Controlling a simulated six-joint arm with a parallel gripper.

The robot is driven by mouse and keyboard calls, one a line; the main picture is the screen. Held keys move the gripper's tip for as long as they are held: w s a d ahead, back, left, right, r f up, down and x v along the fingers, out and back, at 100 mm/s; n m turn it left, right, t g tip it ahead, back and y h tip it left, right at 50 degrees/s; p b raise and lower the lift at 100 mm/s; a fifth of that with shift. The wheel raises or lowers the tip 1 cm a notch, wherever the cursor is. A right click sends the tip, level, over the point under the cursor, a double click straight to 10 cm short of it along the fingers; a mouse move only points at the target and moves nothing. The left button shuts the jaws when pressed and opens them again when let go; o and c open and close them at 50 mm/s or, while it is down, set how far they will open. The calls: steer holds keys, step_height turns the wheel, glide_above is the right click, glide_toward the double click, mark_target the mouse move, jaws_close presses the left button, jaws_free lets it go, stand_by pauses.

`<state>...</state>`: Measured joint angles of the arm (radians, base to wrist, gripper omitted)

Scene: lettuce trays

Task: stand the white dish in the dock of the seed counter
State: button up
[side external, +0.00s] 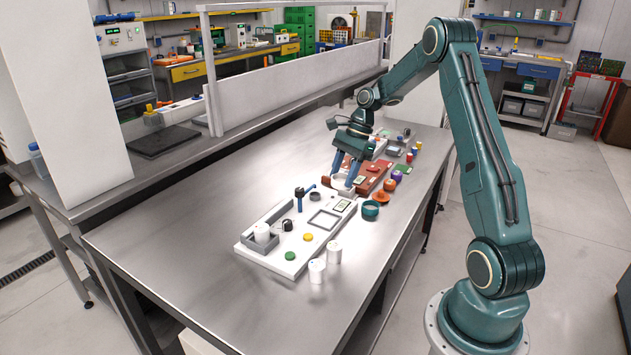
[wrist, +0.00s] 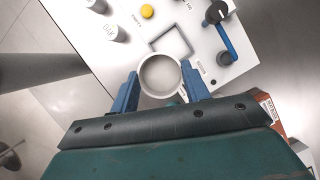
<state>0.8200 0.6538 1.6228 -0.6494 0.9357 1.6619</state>
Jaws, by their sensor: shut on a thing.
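The white dish (wrist: 160,76), round and open-topped, sits between the blue fingers of my gripper (wrist: 161,88) in the wrist view. My gripper is shut on it. In the side view my gripper (side external: 346,184) hangs over the far end of the white seed counter (side external: 272,222); the fingers partly hide the dish there. The counter carries a raised square frame (side external: 324,219), which looks like the dock. This frame also shows in the wrist view (wrist: 172,42), just beyond the dish, with bare white surface inside it. I cannot tell the exact height of the dish above the counter.
A blue-handled lever (side external: 300,200) stands beside the square frame. Two white cylinders (side external: 317,270) stand by the counter's near edge, and a grey tray (side external: 261,247) holds another. A teal round container (side external: 370,211) and a red board (side external: 374,178) are close to my gripper. The left tabletop is clear.

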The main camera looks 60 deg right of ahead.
steer(key=w+a+f, duration=0.2)
steer(key=w+f, duration=0.1)
steer(key=f, duration=0.2)
steer(key=shift+w+a, duration=0.2)
steer(key=shift+a, duration=0.2)
steer(key=shift+f, duration=0.15)
steer(key=shift+f, duration=2.45)
steer(key=shift+f, duration=0.65)
steer(key=o, duration=1)
steer(key=shift+s, duration=0.1)
steer(key=shift+s, duration=0.1)
